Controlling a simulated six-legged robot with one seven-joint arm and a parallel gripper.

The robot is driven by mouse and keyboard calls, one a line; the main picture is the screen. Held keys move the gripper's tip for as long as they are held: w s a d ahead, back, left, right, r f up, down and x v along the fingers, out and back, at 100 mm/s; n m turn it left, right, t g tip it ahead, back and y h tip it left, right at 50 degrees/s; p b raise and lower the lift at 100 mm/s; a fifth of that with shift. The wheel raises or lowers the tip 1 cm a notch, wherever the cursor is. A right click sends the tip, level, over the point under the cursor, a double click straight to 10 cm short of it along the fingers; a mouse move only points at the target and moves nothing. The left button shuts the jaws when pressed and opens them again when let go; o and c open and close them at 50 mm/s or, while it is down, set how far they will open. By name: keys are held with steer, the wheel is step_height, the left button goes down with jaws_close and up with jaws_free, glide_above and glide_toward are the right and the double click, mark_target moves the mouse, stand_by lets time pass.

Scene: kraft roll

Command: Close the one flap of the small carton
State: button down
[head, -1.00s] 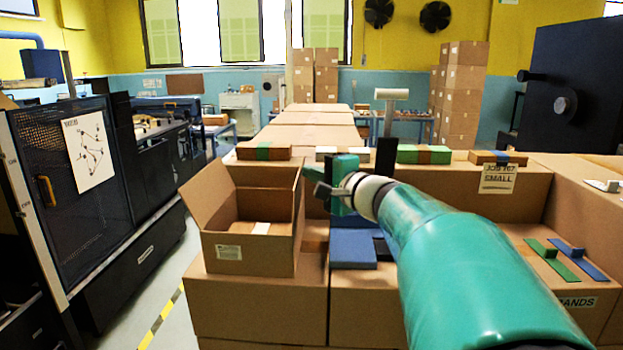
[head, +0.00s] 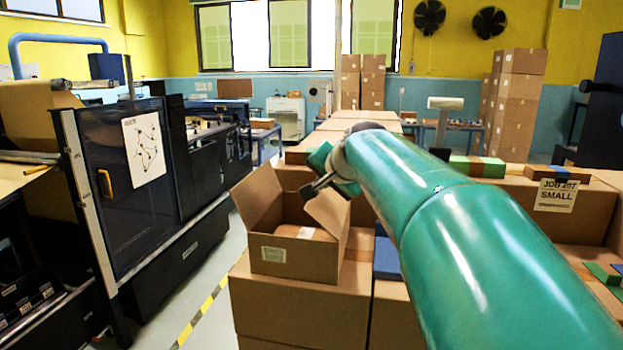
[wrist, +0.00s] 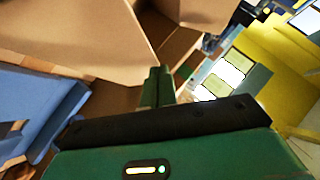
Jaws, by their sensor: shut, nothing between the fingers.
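The small carton (head: 295,258) stands open on a larger brown box, with a packed brown item (head: 306,232) inside. Its left flap (head: 258,200) stands up and leans outward. Its right flap (head: 328,212) leans inward over part of the opening. My gripper (head: 312,190) is shut and empty, at the upper edge of the right flap; I cannot tell whether it touches. In the wrist view my closed fingers (wrist: 157,88) point at brown cardboard, with a broad panel (wrist: 80,38) close on the left.
A blue block (head: 386,258) lies just right of the carton. A green-banded pack (head: 478,167) and a job sign (head: 556,195) are farther right. A dark machine (head: 140,160) stands left across an aisle with a yellow-black floor line (head: 205,308).

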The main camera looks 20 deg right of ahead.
steer(key=w+a+f+n+g+h, duration=0.1)
steer(key=f, duration=0.1)
steer(key=w+a+f+n+g+h, duration=0.1)
steer(key=a+f+g+h, duration=0.1)
steer(key=shift+w+n+g, duration=0.15)
steer(key=shift+n+g, duration=0.15)
steer(key=shift+n, duration=0.1)
steer(key=shift+w+a+f+h, duration=0.1)
steer(key=shift+f+h, duration=0.2)
steer(key=shift+f, duration=0.3)
